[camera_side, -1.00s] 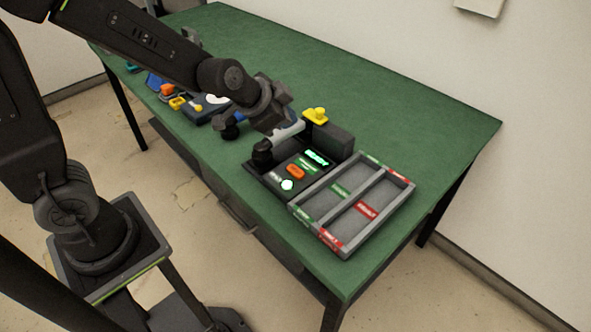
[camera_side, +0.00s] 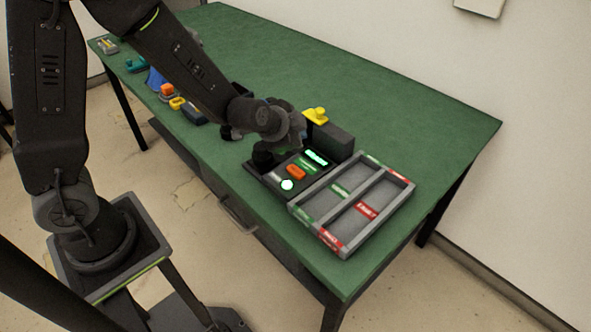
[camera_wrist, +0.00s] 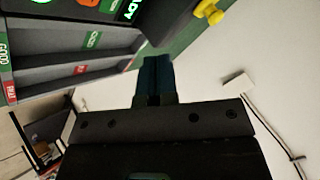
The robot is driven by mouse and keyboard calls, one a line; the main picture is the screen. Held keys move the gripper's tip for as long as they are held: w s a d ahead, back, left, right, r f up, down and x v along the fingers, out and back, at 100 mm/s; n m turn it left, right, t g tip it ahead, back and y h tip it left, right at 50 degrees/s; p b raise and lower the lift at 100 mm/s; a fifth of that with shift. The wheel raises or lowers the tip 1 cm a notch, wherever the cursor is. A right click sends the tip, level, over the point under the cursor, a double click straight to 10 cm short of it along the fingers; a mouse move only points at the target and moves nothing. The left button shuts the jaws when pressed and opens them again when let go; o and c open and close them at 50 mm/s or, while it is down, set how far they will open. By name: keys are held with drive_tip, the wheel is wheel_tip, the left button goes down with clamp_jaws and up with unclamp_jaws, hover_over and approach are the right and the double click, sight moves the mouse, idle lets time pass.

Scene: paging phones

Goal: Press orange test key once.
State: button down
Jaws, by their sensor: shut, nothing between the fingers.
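The orange test key (camera_side: 296,172) sits on the dark test unit (camera_side: 262,181), between a lit round green-white lamp (camera_side: 288,184) and a green lit display (camera_side: 316,157). In the wrist view, part of the orange key (camera_wrist: 88,2) shows at the top edge. My gripper (camera_side: 296,132) is above and behind the unit in the side view, apart from the key; its fingertips are hidden there. In the wrist view, my gripper (camera_wrist: 155,62) is shut and empty, its fingers pointing past the tray toward the table edge.
A grey two-compartment tray (camera_side: 327,250) with green and red labels stands right of the unit. A grey block (camera_side: 335,141) and a yellow part (camera_side: 317,115) stand behind it. Several phones and parts lie at the table's left end. The back right of the green table (camera_side: 420,130) is clear.

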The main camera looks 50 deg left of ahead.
sight(297, 172)
drive_tip(key=shift+f, duration=4)
drive_tip(key=shift+f, duration=0.1)
drive_tip(key=shift+f, duration=0.3)
drive_tip(key=shift+f, duration=0.5)
drive_tip(key=shift+r, duration=0.9)
drive_tip(key=shift+r, duration=2.55)
